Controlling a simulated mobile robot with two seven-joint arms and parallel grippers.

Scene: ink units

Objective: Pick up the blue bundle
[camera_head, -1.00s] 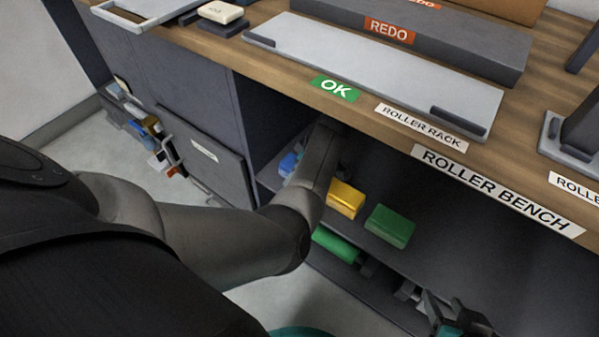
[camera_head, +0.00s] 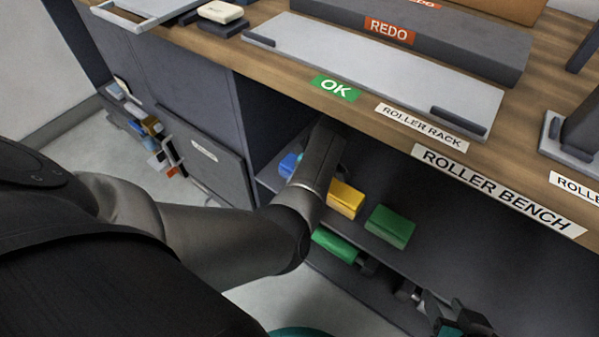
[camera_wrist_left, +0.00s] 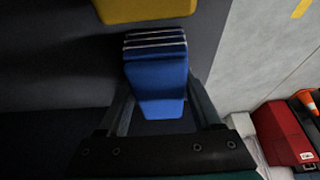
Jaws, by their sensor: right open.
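The blue bundle (camera_head: 288,165) shows at the left end of the shelf under the bench, partly hidden behind my left arm. In the left wrist view the blue bundle (camera_wrist_left: 157,80) lies between the two fingers of my left gripper (camera_wrist_left: 160,100), one finger along each side. Whether the fingers press on it I cannot tell. In the head view my left gripper is hidden under the bench top by my forearm. My right gripper (camera_head: 452,312) is open and empty at the lower right, near the shelf.
A yellow bundle (camera_head: 345,199) lies close beside the blue one and also shows in the left wrist view (camera_wrist_left: 145,8). A green bundle (camera_head: 390,227) is further right. A green roll (camera_head: 334,245) lies lower down. The bench top edge (camera_head: 400,147) overhangs my left arm.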

